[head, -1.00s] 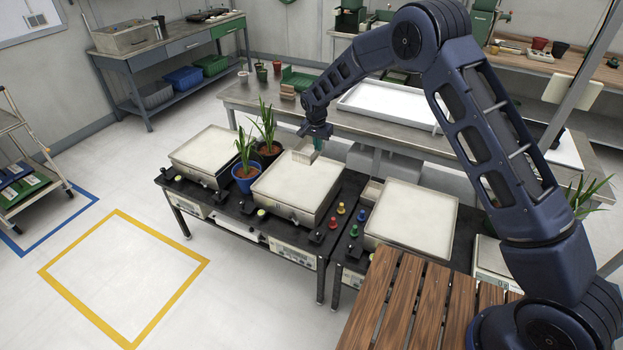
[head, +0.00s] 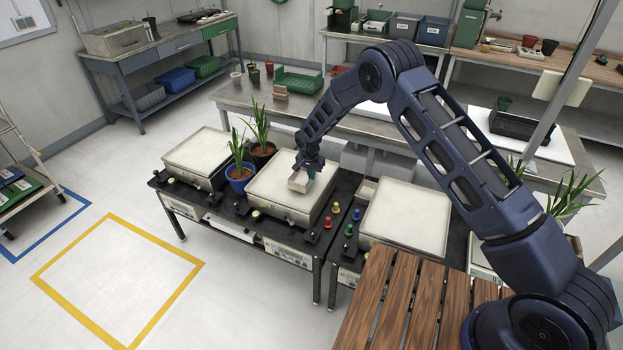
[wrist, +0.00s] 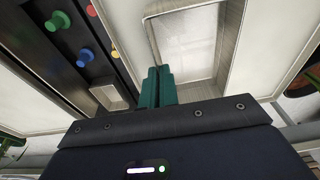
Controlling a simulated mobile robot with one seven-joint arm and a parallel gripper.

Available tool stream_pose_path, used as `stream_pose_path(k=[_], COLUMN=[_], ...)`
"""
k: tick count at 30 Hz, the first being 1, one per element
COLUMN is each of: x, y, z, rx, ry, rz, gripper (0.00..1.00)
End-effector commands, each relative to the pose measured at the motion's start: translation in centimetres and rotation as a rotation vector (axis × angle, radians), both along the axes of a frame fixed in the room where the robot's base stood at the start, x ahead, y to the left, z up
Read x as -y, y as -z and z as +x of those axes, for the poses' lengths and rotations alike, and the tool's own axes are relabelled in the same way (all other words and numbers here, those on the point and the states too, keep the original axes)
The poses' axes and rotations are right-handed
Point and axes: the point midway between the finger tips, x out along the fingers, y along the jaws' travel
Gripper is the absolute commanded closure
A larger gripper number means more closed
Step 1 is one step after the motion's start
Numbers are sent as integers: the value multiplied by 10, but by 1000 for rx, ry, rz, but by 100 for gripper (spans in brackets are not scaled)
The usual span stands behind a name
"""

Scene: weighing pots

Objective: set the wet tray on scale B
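A small pale tray (head: 299,181) is at the middle scale's wide cream plate (head: 268,186), near its far right part. In the wrist view the tray (wrist: 190,42) has thin metal-coloured walls and a shiny, mottled floor. My gripper (head: 308,172) points down at the tray's edge. Its green fingers (wrist: 157,85) are close together and look shut on the tray's near wall. I cannot tell whether the tray touches the plate or hangs just above it. Scale letters are not readable.
Potted plants (head: 238,173) stand between the middle scale and the left scale (head: 200,152). Coloured knobs (head: 336,208) and a small open box (head: 367,191) separate it from the right scale (head: 405,217). A slatted wooden surface (head: 400,300) is in front. A grey bench (head: 235,97) runs behind.

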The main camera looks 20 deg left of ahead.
Motion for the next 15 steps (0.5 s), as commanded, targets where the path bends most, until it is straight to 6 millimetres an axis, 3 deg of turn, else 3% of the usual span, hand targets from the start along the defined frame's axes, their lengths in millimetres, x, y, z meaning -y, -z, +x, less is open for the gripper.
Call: stream_pose_path(k=[4,15], x=[0,0], y=[17,21], z=[0,0], rx=[0,0], ry=[0,0], rz=[0,0], gripper=[100,100])
